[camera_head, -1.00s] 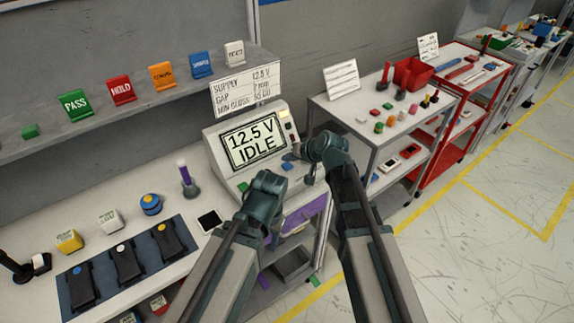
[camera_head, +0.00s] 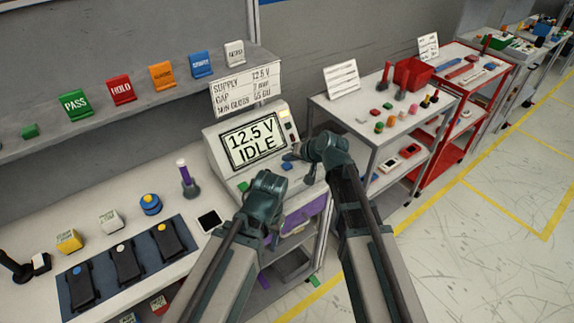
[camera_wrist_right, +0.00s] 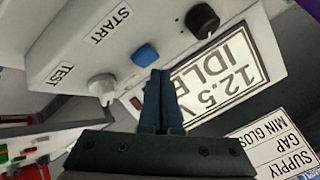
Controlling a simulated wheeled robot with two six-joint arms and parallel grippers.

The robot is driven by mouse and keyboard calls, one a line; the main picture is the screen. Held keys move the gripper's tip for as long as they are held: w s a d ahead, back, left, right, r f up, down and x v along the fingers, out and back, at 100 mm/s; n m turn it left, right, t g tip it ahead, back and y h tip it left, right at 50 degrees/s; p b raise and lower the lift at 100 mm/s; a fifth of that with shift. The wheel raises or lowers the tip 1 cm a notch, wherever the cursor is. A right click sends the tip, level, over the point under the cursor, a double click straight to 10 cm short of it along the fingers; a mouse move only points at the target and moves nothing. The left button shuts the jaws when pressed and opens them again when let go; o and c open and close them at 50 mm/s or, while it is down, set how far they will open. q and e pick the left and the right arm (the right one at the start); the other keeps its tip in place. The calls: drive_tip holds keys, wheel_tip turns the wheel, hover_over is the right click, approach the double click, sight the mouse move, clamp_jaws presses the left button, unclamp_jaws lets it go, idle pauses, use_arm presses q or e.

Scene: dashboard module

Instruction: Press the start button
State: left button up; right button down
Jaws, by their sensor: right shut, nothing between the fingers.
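The grey tester (camera_head: 250,150) stands on the bench, and its screen reads "12.5 V IDLE". In the right wrist view the blue button (camera_wrist_right: 145,55) sits beside the START label (camera_wrist_right: 110,25) on the tester's front panel. The blue button also shows in the head view (camera_head: 287,166). My right gripper (camera_wrist_right: 161,73) is shut and empty, its tips close to the blue button. I cannot tell whether they touch it. My left gripper is turned away below its wrist in front of the tester, and its fingertips are not clearly visible.
A white knob (camera_wrist_right: 102,86) by the TEST label and a black knob (camera_wrist_right: 202,20) flank the button. A spec sign (camera_head: 247,92) stands behind the tester. Black modules lie on a dark mat (camera_head: 78,308) at the left. A cart (camera_head: 330,104) stands at the right.

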sight(289, 167)
drive_tip(key=shift+f+b, duration=0.35)
drive_tip(key=shift+f, duration=0.05)
drive_tip(key=shift+f+b, duration=0.45)
idle(0.6)
drive_tip(key=shift+r, duration=0.1)
drive_tip(key=shift+r+p, duration=0.8)
drive_tip(key=shift+p, duration=0.1)
wheel_tip(289, 167, up, 5)
drive_tip(key=p, duration=0.5)
idle(0.7)
